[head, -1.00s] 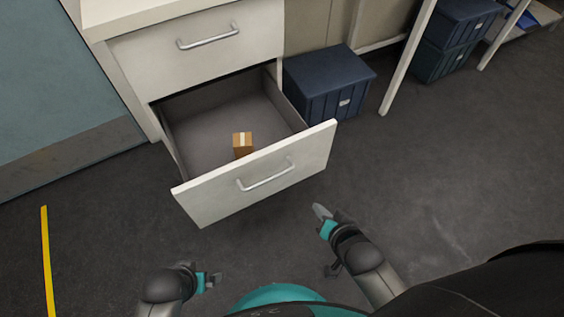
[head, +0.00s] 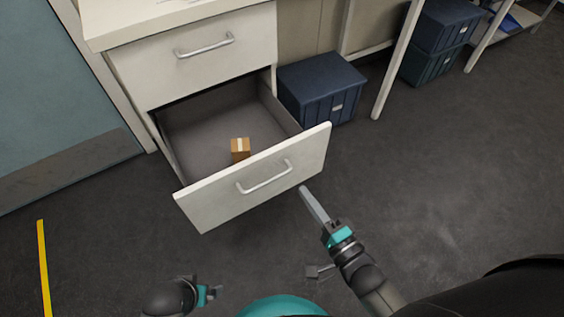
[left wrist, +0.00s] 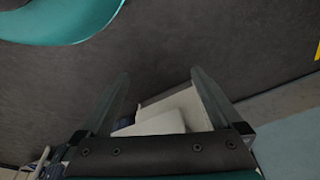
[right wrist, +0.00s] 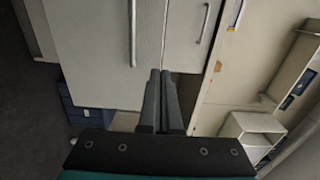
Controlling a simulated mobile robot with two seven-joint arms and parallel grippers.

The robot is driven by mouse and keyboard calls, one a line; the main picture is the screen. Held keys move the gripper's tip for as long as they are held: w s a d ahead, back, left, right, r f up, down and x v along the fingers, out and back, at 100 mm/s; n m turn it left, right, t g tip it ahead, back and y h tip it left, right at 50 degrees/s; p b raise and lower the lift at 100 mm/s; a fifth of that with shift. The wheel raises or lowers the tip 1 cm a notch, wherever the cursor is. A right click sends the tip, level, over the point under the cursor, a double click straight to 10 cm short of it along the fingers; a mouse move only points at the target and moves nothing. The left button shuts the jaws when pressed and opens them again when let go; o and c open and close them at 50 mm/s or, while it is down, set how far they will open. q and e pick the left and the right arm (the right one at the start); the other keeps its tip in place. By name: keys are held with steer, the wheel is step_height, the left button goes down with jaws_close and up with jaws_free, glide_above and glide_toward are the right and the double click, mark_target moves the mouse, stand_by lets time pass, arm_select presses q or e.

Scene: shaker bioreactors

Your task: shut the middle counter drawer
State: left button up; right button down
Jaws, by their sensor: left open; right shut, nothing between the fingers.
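The open counter drawer (head: 225,208) stands pulled well out below a shut upper drawer (head: 195,58). Its white front has a silver bar handle (head: 265,178), and a small brown box with a pale stripe (head: 240,148) lies inside. My right gripper (head: 303,190) is shut and empty, its tips close to the drawer front's lower right edge; I cannot tell whether they touch. In the right wrist view its closed fingers (right wrist: 160,75) point towards white panels with handles. My left gripper (head: 214,293) is open and empty, low over the floor, away from the drawer.
Dark blue crates (head: 322,88) stand right of the drawer, beside a pale table leg (head: 397,60). A teal door (head: 60,100) is at the left, with a yellow floor line (head: 43,265) in front.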

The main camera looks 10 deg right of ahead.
steer(key=b, duration=0.3)
glide_toward(276, 153)
steer(key=x, duration=0.5)
steer(key=shift+f, duration=0.1)
arm_select(q)
step_height(276, 153, up, 8)
steer(key=w+t, duration=0.1)
steer(key=w, duration=0.1)
steer(key=shift+w+f+b, duration=0.2)
steer(key=shift+w+b, duration=0.1)
steer(key=shift+b, duration=0.05)
arm_select(e)
steer(key=shift+x, duration=0.95)
steer(key=shift+a, duration=0.1)
steer(key=shift+w, duration=0.1)
